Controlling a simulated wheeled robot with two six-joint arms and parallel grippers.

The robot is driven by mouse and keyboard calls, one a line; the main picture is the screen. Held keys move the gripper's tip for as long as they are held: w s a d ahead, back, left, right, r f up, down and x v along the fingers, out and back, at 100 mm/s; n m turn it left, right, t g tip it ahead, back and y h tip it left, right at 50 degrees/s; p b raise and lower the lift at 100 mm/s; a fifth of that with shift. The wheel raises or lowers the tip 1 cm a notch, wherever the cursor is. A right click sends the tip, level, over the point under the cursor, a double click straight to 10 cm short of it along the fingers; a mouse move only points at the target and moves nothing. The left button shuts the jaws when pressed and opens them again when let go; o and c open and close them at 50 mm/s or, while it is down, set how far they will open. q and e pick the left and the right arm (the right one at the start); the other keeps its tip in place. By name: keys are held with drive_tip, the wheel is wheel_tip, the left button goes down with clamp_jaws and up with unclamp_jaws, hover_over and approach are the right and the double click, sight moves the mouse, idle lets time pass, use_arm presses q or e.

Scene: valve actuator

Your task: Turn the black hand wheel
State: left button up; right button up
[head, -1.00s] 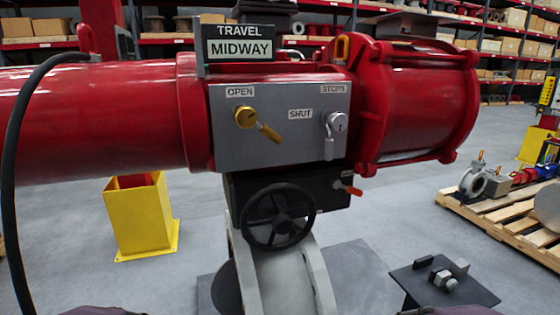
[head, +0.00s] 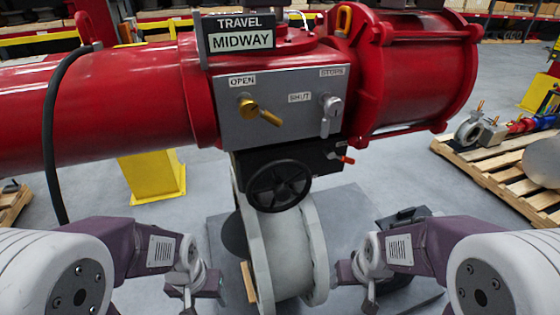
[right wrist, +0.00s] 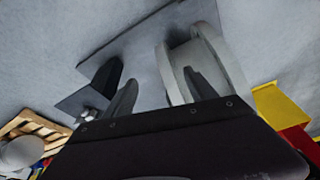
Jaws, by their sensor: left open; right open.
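The black hand wheel (head: 279,186) is upright on the front of a black gearbox (head: 318,160), below the grey control panel of a red actuator (head: 110,100). My left gripper (head: 190,296) is open and empty, below and left of the wheel and apart from it. My right gripper (head: 370,292) is below and right of the wheel, also apart from it. In the right wrist view its two fingers (right wrist: 160,92) stand apart with nothing between them. The wheel does not show in that view.
A grey flanged valve body (head: 285,250) stands under the wheel between my grippers. The panel has a brass lever (head: 260,112) and a silver lever (head: 327,115). A red-handled small valve (head: 342,158) sticks out right of the wheel. A pallet (head: 500,170) is at the right.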

drive_tip(key=w+a+r+n+t+y+b, duration=0.1)
drive_tip(key=w+a+r+t+b, duration=0.1)
drive_tip(key=w+r+t+b, duration=0.45)
drive_tip(key=w+a+r+n+t+b, duration=0.1)
drive_tip(key=w+a+r+t+b, duration=0.25)
drive_tip(key=w, duration=0.65)
drive_tip(key=n+t+y+b, duration=0.1)
drive_tip(key=t+y+b, duration=0.3)
drive_tip(key=b, duration=1)
approach(280, 188)
drive_tip(key=w, duration=0.1)
drive_tip(key=w+f, duration=0.2)
drive_tip(key=w, duration=0.1)
drive_tip(key=shift+d+f, duration=0.25)
drive_tip(key=shift+d, duration=0.1)
drive_tip(key=shift+s+a+f+n+b, duration=0.15)
drive_tip(key=shift+s+a+n+b, duration=0.05)
drive_tip(key=shift+a+n+b, duration=0.15)
drive_tip(key=shift+a, duration=0.1)
drive_tip(key=x, duration=0.9)
drive_tip(key=shift+r, duration=0.25)
clamp_jaws()
